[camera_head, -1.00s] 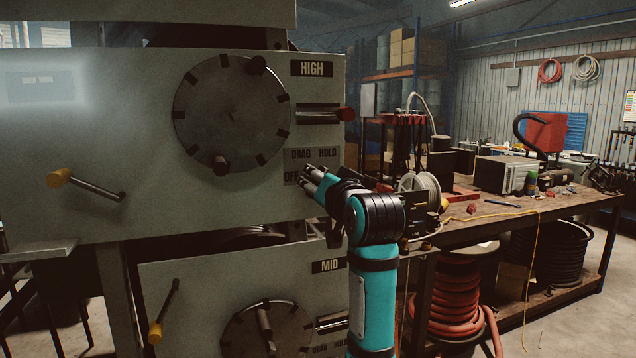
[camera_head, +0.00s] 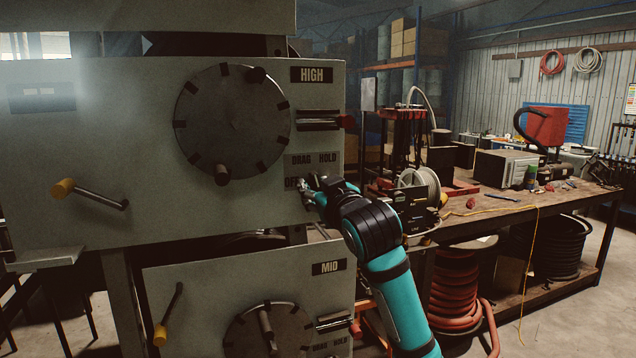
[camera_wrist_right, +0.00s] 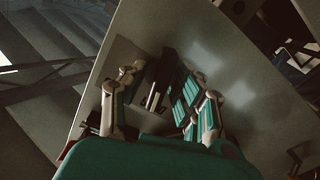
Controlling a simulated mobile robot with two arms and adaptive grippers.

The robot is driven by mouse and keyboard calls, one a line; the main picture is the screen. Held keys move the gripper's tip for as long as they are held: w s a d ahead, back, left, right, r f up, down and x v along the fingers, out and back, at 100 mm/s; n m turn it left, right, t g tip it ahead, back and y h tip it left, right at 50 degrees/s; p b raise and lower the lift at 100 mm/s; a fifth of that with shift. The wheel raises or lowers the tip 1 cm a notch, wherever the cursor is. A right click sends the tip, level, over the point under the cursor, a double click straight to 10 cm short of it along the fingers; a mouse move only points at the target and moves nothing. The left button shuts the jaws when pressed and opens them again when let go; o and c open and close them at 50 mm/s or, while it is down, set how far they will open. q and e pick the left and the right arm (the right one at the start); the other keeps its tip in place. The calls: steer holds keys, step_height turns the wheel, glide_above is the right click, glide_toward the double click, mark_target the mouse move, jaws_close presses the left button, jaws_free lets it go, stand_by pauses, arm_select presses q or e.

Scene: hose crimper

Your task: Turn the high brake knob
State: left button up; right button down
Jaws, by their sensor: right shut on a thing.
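The high panel (camera_head: 130,150) carries a HIGH label (camera_head: 313,74) and a brake plate (camera_head: 325,160) marked DRAG and HOLD, with a third mark partly covered. My right gripper (camera_head: 304,190) is at the lower left of this plate. In the right wrist view, its fingers (camera_wrist_right: 160,92) lie on both sides of a small dark knob (camera_wrist_right: 167,68), the high brake knob, and are shut on it. In the head view the knob is hidden by the gripper, so its setting cannot be read. My left gripper is not in view.
A large round dial (camera_head: 235,125) with a dark handle is left of the plate. A yellow-ended lever (camera_head: 92,193) is at left. The MID panel (camera_head: 200,270) is below. A cluttered workbench (camera_head: 500,205) stands right.

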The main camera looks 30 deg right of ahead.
steer(key=shift+n+p, duration=0.45)
steer(key=shift+n, duration=0.75)
steer(key=c, duration=1.3)
jaws_free()
steer(key=v, duration=1.2)
steer(key=shift+a, duration=0.1)
